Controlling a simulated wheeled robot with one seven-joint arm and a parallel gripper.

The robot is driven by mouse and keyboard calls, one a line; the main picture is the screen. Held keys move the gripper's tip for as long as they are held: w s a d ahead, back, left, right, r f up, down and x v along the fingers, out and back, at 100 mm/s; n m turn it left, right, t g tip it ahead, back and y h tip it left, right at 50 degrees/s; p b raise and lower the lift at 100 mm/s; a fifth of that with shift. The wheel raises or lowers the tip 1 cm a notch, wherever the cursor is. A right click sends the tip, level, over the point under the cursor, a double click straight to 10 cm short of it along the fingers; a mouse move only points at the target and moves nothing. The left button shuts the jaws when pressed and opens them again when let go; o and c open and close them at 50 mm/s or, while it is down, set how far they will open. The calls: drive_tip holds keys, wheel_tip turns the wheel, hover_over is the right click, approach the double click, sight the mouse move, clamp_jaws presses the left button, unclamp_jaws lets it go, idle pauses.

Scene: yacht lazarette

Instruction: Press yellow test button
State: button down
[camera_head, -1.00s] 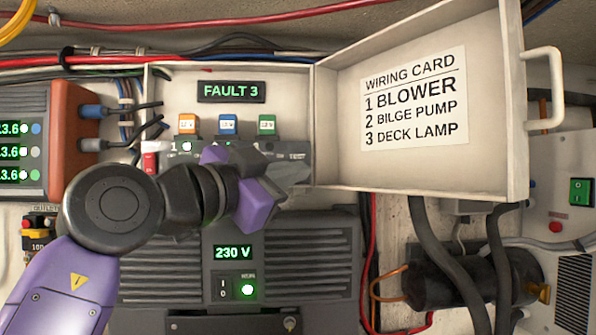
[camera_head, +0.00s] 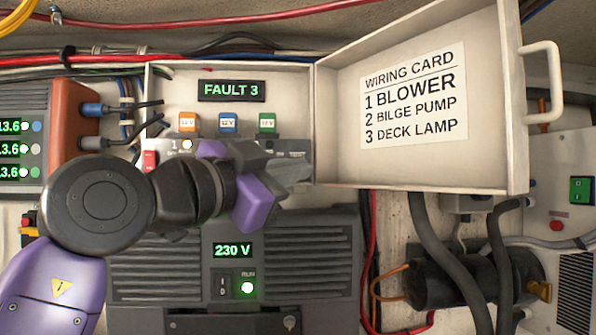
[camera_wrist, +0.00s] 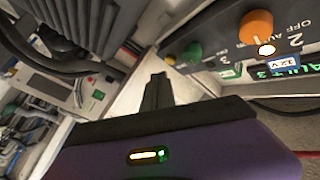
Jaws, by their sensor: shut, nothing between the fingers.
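My gripper (camera_head: 292,172) is shut and empty, in front of the lower edge of the open panel box (camera_head: 222,72). In the wrist view its dark fingertips (camera_wrist: 156,90) point at the panel area. That view shows an orange-yellow round knob or button (camera_wrist: 257,27) by the label "2 OFF AUTO", and a green one (camera_wrist: 190,52) by the "3". Both stand apart from the fingertips. I cannot tell which is the test button; no "test" label is readable. In the head view my gripper and wrist hide these controls. The display (camera_head: 231,90) reads "FAULT 3".
The box's open lid (camera_head: 340,155) carries a wiring card (camera_head: 414,98) and a handle (camera_head: 545,88), standing right of my gripper. A grey 230 V unit (camera_head: 330,265) sits below. Orange (camera_head: 187,122), blue (camera_head: 227,123) and green (camera_head: 267,123) modules line the panel. Cables run left.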

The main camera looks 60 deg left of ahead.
drive_tip(key=d, duration=0.1)
drive_tip(key=s+d+b, duration=0.2)
drive_tip(key=d, duration=0.1)
idle(0.3)
drive_tip(key=shift+s+f, duration=0.1)
drive_tip(key=shift+s, duration=0.05)
idle(0.6)
